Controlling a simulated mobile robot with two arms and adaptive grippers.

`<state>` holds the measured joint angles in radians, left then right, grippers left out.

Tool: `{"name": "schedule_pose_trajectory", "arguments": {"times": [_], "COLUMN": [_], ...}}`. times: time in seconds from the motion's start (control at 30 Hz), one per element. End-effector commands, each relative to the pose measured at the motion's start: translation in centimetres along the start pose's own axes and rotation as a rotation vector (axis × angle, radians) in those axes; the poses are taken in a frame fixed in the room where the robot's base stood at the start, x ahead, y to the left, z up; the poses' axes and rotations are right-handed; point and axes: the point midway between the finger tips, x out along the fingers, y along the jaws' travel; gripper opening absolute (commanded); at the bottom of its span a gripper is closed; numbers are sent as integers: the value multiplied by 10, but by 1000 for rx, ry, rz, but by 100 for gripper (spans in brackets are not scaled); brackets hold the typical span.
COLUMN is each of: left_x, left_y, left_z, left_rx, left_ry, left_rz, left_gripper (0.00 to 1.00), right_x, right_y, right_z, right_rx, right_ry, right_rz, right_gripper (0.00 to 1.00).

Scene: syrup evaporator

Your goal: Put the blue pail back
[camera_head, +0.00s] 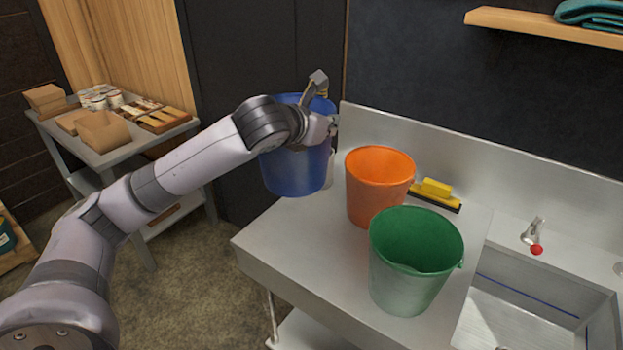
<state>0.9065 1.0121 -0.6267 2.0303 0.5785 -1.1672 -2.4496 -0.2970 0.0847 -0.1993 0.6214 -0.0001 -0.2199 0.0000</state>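The blue pail (292,170) is upright at the counter's back left corner, partly overlapping its left edge in the picture. My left gripper (322,98) is at the pail's rim on its right side and looks shut on it; the arm and wrist cover part of the pail's upper front. Whether the pail's base touches the counter (310,245) cannot be told. An orange pail (374,190) stands on the counter just right of the blue one. A green pail (405,280) stands in front of the orange one. My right gripper is not in view.
A yellow-and-black brush or squeegee (435,195) lies behind the pails. A sink (540,305) with a red-tipped tap (534,238) is at the right. A wall shelf (545,27) holds folded teal cloth. A grey side table (120,148) with boxes stands left. The counter's front left is clear.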

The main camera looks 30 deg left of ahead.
Motion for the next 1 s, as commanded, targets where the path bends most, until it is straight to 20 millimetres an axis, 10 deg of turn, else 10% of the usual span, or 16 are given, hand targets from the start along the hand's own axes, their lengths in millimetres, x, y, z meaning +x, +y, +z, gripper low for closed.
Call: {"name": "schedule_pose_trajectory", "arguments": {"times": [0.6,1.0], "left_x": [50,61], "left_y": [-13,-16], "left_z": [-120,-146], "left_rx": [3,5], "left_ry": [-3,-5], "left_rz": [1,2], "left_gripper": [0,0], "right_x": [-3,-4], "right_y": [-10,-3], "right_z": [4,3], "right_rx": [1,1], "right_ry": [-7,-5], "right_rz": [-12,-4], "right_gripper": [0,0]}}
